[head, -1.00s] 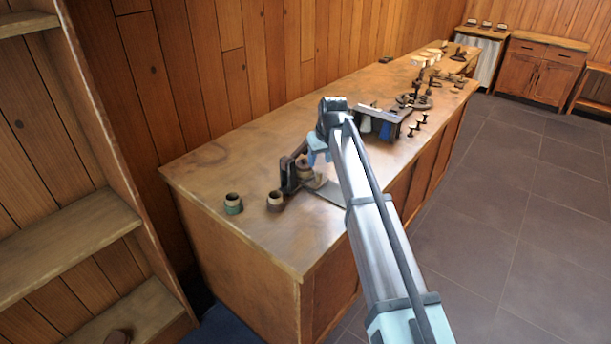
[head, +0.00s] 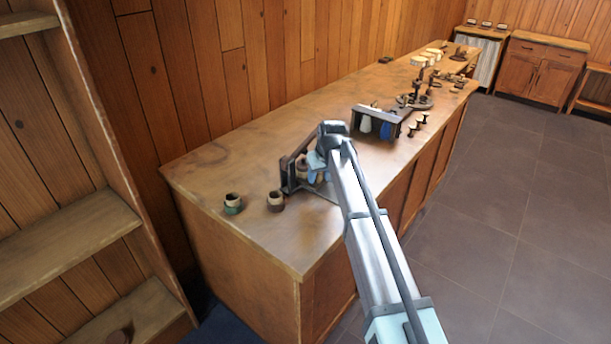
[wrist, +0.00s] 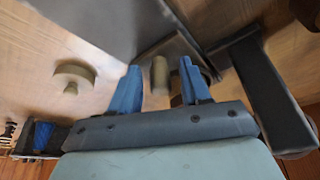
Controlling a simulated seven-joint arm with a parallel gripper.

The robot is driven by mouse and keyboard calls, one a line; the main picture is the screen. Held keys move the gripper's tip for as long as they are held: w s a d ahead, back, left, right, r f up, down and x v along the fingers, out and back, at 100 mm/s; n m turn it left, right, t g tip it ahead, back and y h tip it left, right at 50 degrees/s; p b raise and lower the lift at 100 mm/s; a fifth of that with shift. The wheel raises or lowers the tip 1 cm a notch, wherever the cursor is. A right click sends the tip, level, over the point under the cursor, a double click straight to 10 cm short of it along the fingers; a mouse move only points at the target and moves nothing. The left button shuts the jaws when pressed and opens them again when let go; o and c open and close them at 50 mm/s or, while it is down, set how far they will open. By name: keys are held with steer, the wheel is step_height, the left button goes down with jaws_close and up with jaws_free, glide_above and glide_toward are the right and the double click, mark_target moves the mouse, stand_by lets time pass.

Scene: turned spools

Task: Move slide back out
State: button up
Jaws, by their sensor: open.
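My gripper (head: 318,170) is low over the near end of the bench, beside a dark upright frame (head: 287,175). In the wrist view my gripper (wrist: 160,82) has its two blue fingers apart. A short brownish knob or post (wrist: 160,75) shows between the fingertips; I cannot tell whether they touch it. A flat grey plate (wrist: 90,22), possibly the slide, spans the upper left of the wrist view. A dark bar (wrist: 272,95) stands at the right. In the head view the arm hides much of the fixture, so the slide's position is unclear.
A pale round spool (wrist: 73,76) lies left of my fingers. A dark rack (head: 378,124) stands farther along the bench (head: 215,160).

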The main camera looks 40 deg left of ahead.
steer(key=shift+c, duration=0.3)
steer(key=c, duration=0.7)
steer(key=shift+o, duration=0.2)
steer(key=shift+d+f, duration=0.1)
steer(key=shift+d, duration=5)
steer(key=o, duration=0.8)
steer(key=shift+s, duration=0.1)
